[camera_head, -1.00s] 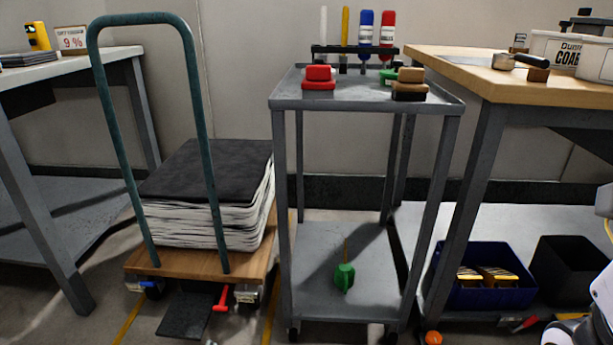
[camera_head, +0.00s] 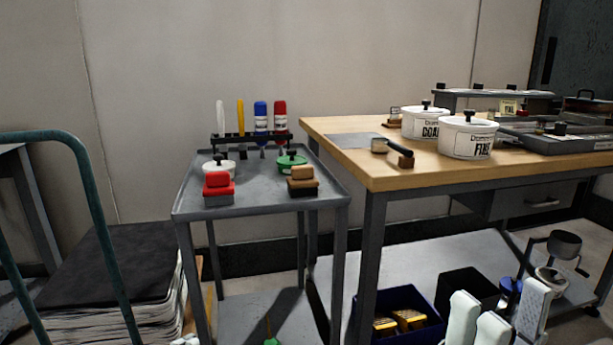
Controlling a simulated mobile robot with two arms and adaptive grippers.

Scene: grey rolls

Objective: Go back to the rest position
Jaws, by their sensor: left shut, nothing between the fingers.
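A grey cart (camera_head: 258,196) bears red and brown blocks, pots and a tool rack. The wooden workbench (camera_head: 345,152) holds white pots and trays. Below are a blue bin (camera_head: 425,333), a black bin (camera_head: 467,285) and a hand mill (camera_head: 563,246). A trolley (camera_head: 82,180) stands left.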

